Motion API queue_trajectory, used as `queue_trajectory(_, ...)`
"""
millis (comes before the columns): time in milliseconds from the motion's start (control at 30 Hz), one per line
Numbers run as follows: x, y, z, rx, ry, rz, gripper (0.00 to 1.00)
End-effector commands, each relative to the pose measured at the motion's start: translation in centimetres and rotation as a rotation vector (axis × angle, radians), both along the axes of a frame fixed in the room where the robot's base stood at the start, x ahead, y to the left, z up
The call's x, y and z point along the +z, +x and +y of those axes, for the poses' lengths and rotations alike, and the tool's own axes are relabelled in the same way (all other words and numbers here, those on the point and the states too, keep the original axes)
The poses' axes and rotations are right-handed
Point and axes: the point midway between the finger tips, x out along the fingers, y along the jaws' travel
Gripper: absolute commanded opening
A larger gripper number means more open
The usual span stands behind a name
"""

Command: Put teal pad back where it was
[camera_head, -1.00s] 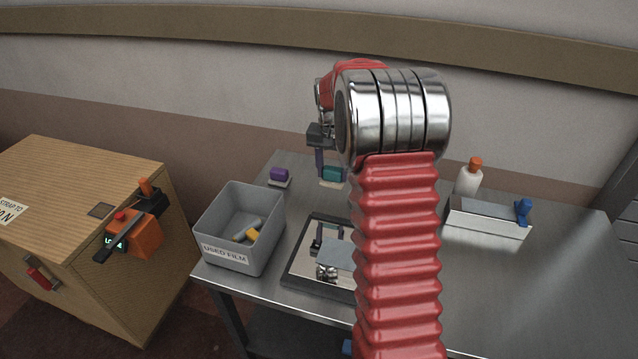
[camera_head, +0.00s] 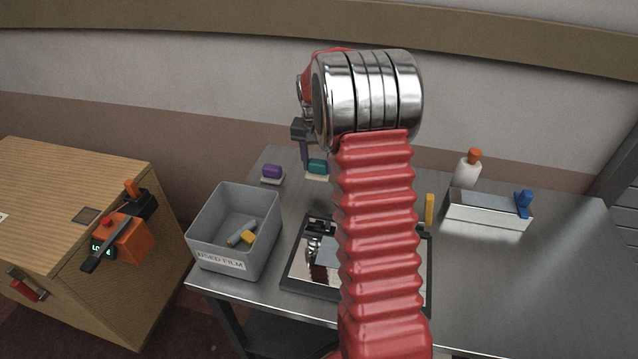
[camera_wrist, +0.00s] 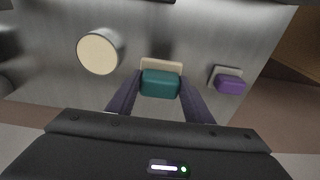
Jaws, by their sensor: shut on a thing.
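The teal pad (camera_head: 317,167) has a teal grip on a flat cream base and is over the far left part of the metal table (camera_head: 490,270). My gripper (camera_head: 306,158) is shut on it. In the wrist view the teal pad (camera_wrist: 160,84) sits between the two dark purple fingers of my gripper (camera_wrist: 160,88), its cream base level-looking beyond it. I cannot tell whether the base touches the table. A purple pad (camera_head: 272,171) on a pale base stands just left of it; in the wrist view the purple pad (camera_wrist: 230,85) is on the right.
A round cream-topped metal piece (camera_wrist: 98,53) stands beside the teal pad. A grey used-film bin (camera_head: 213,225) and a black-framed mirrored tray (camera_head: 300,282) are nearer. A metal holder (camera_head: 490,212), white bottle (camera_head: 467,175) and yellow piece (camera_head: 429,210) are right. A wooden cabinet (camera_head: 70,190) stands left.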

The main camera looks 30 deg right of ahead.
Motion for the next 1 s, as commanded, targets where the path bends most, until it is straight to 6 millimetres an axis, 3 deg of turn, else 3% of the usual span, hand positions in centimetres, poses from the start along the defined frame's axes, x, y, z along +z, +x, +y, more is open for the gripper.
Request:
queue_trajectory(200, -3.0, 0.0, 0.0, 0.0, 0.001, 0.001, 0.25)
queue_trajectory(567, -3.4, 0.0, -0.1, -0.001, -0.001, -0.001, 0.25)
queue_trajectory(1000, -7.1, 0.0, -0.1, -0.001, -0.001, -0.001, 0.25)
